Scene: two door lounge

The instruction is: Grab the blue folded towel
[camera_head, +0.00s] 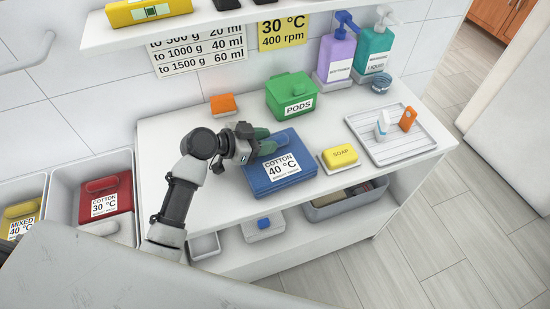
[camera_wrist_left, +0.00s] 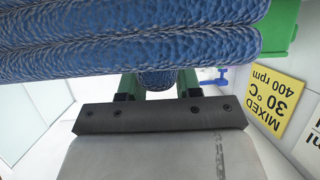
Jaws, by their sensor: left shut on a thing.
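The blue folded towel (camera_head: 294,178) lies on the white counter, with a white label reading "COTTON 40 °C" on its front. My left gripper (camera_head: 266,141) is at the towel's upper left edge, its green fingers shut on a raised blue roll of it. In the left wrist view the towel's thick textured folds (camera_wrist_left: 130,45) fill the top, and a blue roll sits between the green fingers (camera_wrist_left: 157,82). I cannot tell whether the towel is lifted off the counter. My right gripper is not in view.
A green PODS box (camera_head: 291,94) stands close behind the towel. A yellow soap (camera_head: 340,156) is to its right, and a white ribbed tray (camera_head: 420,144) farther right. An orange block (camera_head: 223,104) is behind my arm. A shelf (camera_head: 200,27) hangs above.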

